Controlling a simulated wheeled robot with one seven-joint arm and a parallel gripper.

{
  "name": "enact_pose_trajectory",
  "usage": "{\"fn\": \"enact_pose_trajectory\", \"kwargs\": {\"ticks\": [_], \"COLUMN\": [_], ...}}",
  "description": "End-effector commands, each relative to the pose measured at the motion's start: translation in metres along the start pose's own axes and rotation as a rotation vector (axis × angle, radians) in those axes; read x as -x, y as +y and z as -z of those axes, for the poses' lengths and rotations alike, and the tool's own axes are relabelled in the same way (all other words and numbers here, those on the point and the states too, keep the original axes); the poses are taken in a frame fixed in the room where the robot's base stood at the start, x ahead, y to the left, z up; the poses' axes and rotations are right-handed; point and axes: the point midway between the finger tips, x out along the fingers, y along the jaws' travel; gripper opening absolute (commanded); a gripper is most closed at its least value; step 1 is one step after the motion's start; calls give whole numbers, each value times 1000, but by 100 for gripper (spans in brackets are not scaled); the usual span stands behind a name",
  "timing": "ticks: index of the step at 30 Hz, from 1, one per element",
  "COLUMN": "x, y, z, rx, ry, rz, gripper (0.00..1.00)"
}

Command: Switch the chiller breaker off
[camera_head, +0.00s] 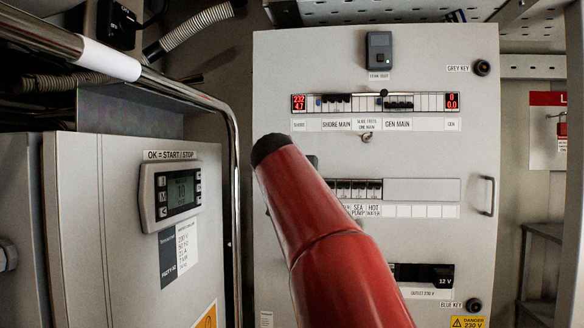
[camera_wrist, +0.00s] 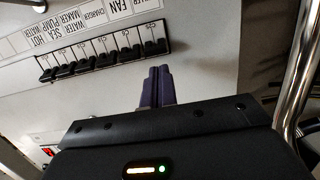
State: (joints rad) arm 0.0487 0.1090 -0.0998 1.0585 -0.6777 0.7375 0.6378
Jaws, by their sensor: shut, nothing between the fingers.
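My gripper (camera_wrist: 158,72) shows in the wrist view with its two purple fingers shut together and nothing between them. The fingertips are just below the right end of a row of black breakers (camera_wrist: 105,57); contact with the rightmost switch cannot be told. The labels (camera_wrist: 92,22) appear upside down, including FAN, charger and hot water. The label at the right end is cut off and hard to read. In the head view the same breaker row (camera_head: 358,189) is on the white panel's middle strip. My red arm covers its left end, likely with my gripper behind it.
The panel (camera_head: 474,95) has an upper strip with SHORE MAIN (camera_head: 336,100) and GEN MAIN (camera_head: 398,102) breakers and red displays. A 12 V strip (camera_head: 423,273) is lower. A metal rail (camera_head: 232,160) and a cabinet with a controller (camera_head: 172,193) stand at left.

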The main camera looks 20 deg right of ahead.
Motion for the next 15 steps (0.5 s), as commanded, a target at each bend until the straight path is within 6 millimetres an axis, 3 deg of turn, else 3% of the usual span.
{"fn": "enact_pose_trajectory", "kwargs": {"ticks": [6,15], "x": [-25,-29], "y": [0,0], "z": [1,0], "rx": [1,0], "ry": [-1,0], "rz": [-1,0], "gripper": [0,0]}}
